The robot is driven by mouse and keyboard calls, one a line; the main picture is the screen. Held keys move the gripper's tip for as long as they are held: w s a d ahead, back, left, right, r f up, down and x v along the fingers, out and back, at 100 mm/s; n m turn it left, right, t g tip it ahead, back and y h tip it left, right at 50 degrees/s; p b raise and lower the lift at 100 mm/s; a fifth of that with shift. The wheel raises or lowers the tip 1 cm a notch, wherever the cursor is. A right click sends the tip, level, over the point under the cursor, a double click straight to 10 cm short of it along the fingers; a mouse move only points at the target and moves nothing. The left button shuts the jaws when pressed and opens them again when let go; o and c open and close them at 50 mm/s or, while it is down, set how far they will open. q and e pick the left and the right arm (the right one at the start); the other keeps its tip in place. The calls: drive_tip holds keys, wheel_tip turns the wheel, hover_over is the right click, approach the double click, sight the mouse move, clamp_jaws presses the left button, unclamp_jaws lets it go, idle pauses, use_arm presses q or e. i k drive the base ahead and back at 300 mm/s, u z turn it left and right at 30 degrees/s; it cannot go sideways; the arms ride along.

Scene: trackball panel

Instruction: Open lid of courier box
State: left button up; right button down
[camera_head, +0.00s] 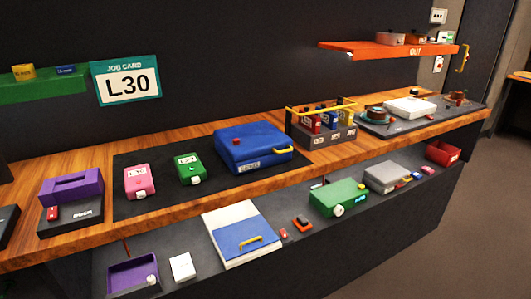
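A large blue box (252,147) sits on the black mat at the middle of the wooden counter. Its lid looks shut, and a small red knob sits on its top left part. A pale label is on its front, too small to read surely. I cannot tell for certain that this is the courier box. A small pink box (139,180) and a small green box (190,167) stand to its left on the same mat, each with a label on top and a white knob in front. Neither of my grippers is in view.
A purple slotted box (72,188) stands at the left. A bottle caddy (322,125) with a yellow handle is right of the blue box. The lower shelf holds a white-and-blue panel (239,233) and a green case (338,197). A card (127,83) reads L30.

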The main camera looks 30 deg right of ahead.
sight(260, 138)
drive_tip(key=k, duration=0.5)
drive_tip(key=z, duration=1.45)
drive_tip(key=i, duration=0.95)
drive_tip(key=u, duration=0.75)
